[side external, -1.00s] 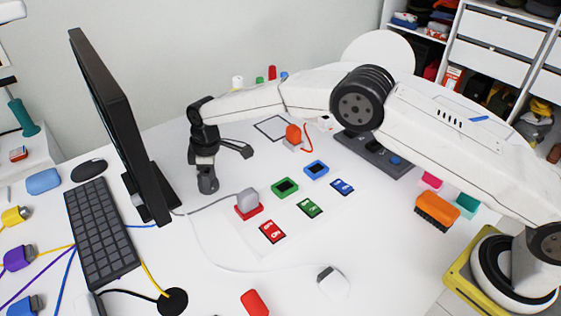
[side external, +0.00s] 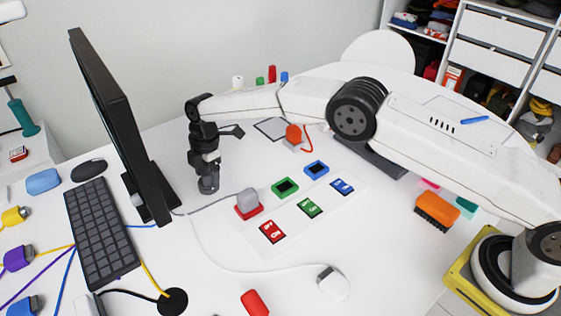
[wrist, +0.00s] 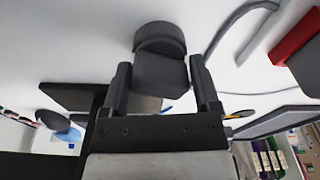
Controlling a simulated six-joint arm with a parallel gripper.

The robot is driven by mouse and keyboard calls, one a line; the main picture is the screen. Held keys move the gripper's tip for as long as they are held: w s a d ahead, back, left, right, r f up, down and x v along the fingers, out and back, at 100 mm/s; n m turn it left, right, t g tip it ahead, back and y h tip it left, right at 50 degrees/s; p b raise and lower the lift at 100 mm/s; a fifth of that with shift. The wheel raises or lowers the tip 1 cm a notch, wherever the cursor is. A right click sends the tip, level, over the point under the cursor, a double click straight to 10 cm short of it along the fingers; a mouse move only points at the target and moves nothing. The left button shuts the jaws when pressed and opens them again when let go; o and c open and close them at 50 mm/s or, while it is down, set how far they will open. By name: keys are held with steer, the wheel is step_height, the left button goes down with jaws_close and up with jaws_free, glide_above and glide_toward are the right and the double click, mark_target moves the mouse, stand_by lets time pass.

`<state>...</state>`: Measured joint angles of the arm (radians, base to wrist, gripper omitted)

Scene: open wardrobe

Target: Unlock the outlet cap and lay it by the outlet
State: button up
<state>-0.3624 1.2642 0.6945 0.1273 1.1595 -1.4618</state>
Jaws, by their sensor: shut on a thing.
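The outlet cap appears to be the dark grey piece (wrist: 160,72) between my two fingers in the wrist view. It has a flat-sided grip and a rounded end against the white surface. My gripper (wrist: 160,62) is shut on its grip. In the side view my gripper (side external: 207,163) points down over a short dark cylinder (side external: 208,185), just right of the monitor foot. The cylinder stands upright on the desk. The outlet face under the cap is hidden, and I cannot tell whether the cap is locked.
A grey plug (side external: 247,198) sits in a red socket, its cable running near my gripper. Green (side external: 285,188) and blue (side external: 316,169) sockets stand behind. The monitor (side external: 122,125) is close on the left. The white desk in front of the cylinder has free room.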

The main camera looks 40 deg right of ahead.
steer(key=shift+s+a+f+n, duration=0.2)
steer(key=shift+s+n, duration=0.05)
steer(key=shift+n, duration=0.95)
steer(key=shift+c, duration=0.6)
steer(key=shift+n+g, duration=0.3)
steer(key=shift+n, duration=0.3)
jaws_close()
steer(key=shift+w+d+r, duration=0.15)
steer(key=shift+r, duration=0.9)
steer(key=shift+r, duration=0.9)
steer(key=shift+r, duration=1.75)
steer(key=shift+f, duration=0.1)
